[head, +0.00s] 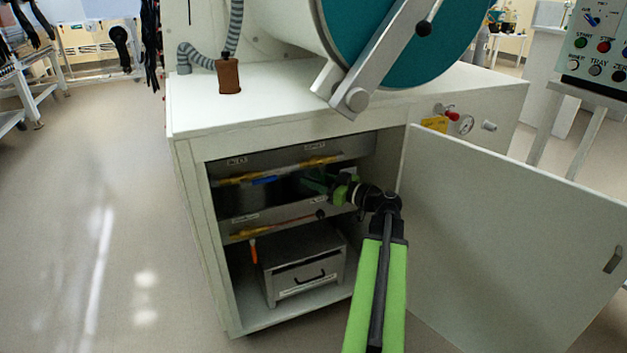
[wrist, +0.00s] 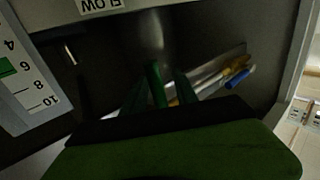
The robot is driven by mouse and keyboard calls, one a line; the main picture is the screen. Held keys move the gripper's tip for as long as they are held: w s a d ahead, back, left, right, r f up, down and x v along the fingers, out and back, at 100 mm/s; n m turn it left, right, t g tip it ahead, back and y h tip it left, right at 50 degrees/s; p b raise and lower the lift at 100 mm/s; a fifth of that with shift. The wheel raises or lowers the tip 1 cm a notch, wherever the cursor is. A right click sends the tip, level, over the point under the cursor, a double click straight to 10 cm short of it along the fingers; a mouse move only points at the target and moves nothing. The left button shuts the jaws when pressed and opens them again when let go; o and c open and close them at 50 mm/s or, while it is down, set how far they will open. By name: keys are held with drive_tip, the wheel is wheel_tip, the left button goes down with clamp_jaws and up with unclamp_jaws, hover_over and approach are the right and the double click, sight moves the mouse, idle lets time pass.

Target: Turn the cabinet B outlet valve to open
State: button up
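The open cabinet (head: 188,185) has an upper brass pipe (head: 225,180) under small labels that are too small to read surely. A blue valve handle (head: 263,181) lies along this pipe; it also shows in the wrist view (wrist: 239,78) beside brass fittings (wrist: 236,64). I cannot tell whether it belongs to the outlet valve. My gripper (head: 312,181) is inside the cabinet's upper bay, right of the blue handle. My gripper body hides part of the pipe.
A lower pipe (head: 275,226) has an orange handle (head: 254,251) hanging down. A grey drawer box (head: 303,277) stands on the cabinet floor. The cabinet door (head: 500,230) is swung open on the right. A numbered scale (wrist: 28,85) is close at left in the wrist view.

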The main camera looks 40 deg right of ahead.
clamp_jaws()
idle(1.4)
